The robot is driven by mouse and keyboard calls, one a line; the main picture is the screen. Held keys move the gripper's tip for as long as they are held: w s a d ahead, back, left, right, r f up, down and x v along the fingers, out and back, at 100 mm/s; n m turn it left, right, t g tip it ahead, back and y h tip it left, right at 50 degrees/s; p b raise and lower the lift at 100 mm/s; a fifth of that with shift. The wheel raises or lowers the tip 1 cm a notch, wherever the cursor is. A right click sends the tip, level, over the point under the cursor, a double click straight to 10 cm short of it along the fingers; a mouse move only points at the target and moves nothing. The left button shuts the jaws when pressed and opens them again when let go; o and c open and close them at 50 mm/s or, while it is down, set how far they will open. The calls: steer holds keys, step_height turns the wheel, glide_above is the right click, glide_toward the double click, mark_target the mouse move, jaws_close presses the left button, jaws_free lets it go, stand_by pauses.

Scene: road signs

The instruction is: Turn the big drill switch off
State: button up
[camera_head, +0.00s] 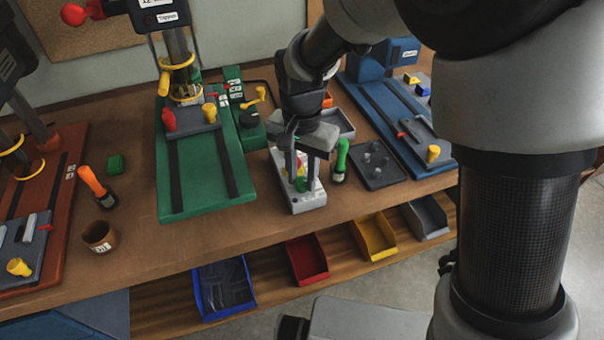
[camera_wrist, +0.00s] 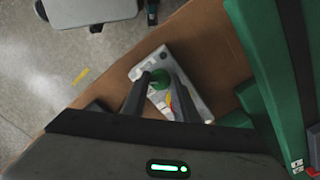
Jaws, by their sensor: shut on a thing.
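A light grey switch box (camera_head: 308,204) stands near the front edge of the bench, right of the green drill press (camera_head: 200,165). In the wrist view the box (camera_wrist: 192,92) lies tilted under my gripper, with a round green knob (camera_wrist: 160,78) and a red and yellow part (camera_wrist: 168,100) on its top. My gripper (camera_head: 301,182) points down over the box. In the wrist view my gripper (camera_wrist: 160,84) has its two dark fingers on either side of the green knob, shut on it. The fingers hide part of the box top.
A blue machine (camera_head: 400,110) is further right. Coloured bins, including a red one (camera_head: 307,260), sit below the bench edge.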

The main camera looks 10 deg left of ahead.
mark_target(302, 181)
stand_by(0.3)
steer(key=o, duration=1.1)
steer(key=shift+c, duration=0.2)
step_height(302, 181, up, 18)
steer(key=p, duration=0.1)
steer(key=shift+f+p, duration=0.25)
steer(key=shift+p, duration=0.1)
steer(key=s+d+r+n+t+p, duration=0.1)
steer(key=s+d+r+p, duration=0.1)
steer(key=d+r, duration=0.35)
steer(key=s+d+r+t+p, duration=0.1)
steer(key=s+d+r+p, duration=0.15)
steer(key=d, duration=0.55)
steer(key=s+d+r+n+t+p, duration=0.1)
steer(key=s+d+t+p, duration=0.1)
steer(key=s+d, duration=0.5)
steer(key=d+t, duration=0.1)
steer(key=d, duration=0.2)
steer(key=shift+s+d+r+n+t, duration=0.15)
steer(key=shift+s+d+n+t, duration=0.15)
steer(key=shift+s+d+n, duration=0.1)
